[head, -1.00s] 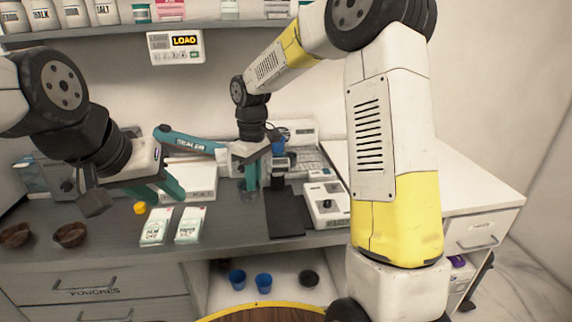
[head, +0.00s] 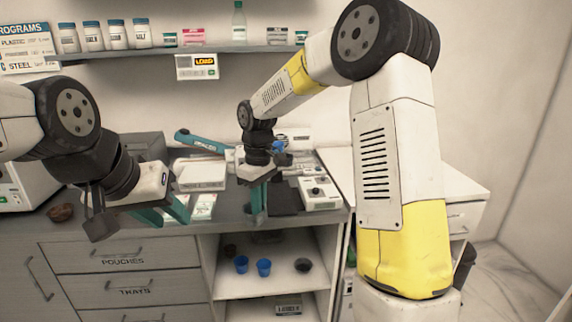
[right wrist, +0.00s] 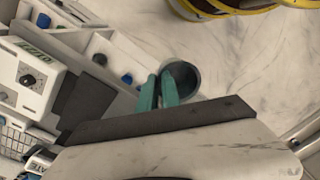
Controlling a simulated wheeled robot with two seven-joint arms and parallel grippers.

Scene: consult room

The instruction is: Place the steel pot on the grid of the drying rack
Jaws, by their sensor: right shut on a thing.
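The steel pot (right wrist: 186,76) shows in the right wrist view as a dark grey round vessel at the fingertips. My right gripper (right wrist: 158,92) is shut on its wall, with the two teal fingers close together. In the head view my right gripper (head: 257,200) hangs pointing down at the counter's front edge; I cannot make out the pot there. My left gripper (head: 163,212) is at the left, fingers apart and empty, in front of the counter.
The grey counter (head: 110,224) holds a white box (head: 200,172), a dark mat (head: 285,198) and a white device (head: 319,193). Blue cups (head: 241,264) and a dark cup (head: 302,265) stand in the open shelf below. Marble floor is clear at the right.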

